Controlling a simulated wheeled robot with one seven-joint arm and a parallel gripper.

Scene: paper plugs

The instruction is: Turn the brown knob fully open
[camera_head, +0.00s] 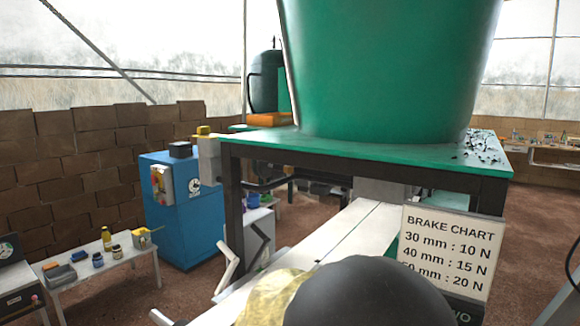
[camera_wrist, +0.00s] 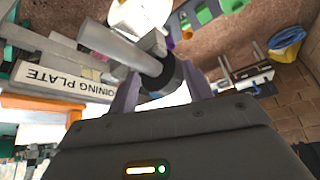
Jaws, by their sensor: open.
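I cannot make out a clearly brown knob in either view. My gripper cannot be made out there.
A large green tub (camera_head: 385,70) stands on a green-topped table (camera_head: 345,148) with dark legs. A brake chart sign (camera_head: 450,250) stands at the right. A blue cabinet (camera_head: 183,215) and a low white table (camera_head: 88,268) with small jars are at the left. Brown floor lies between.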

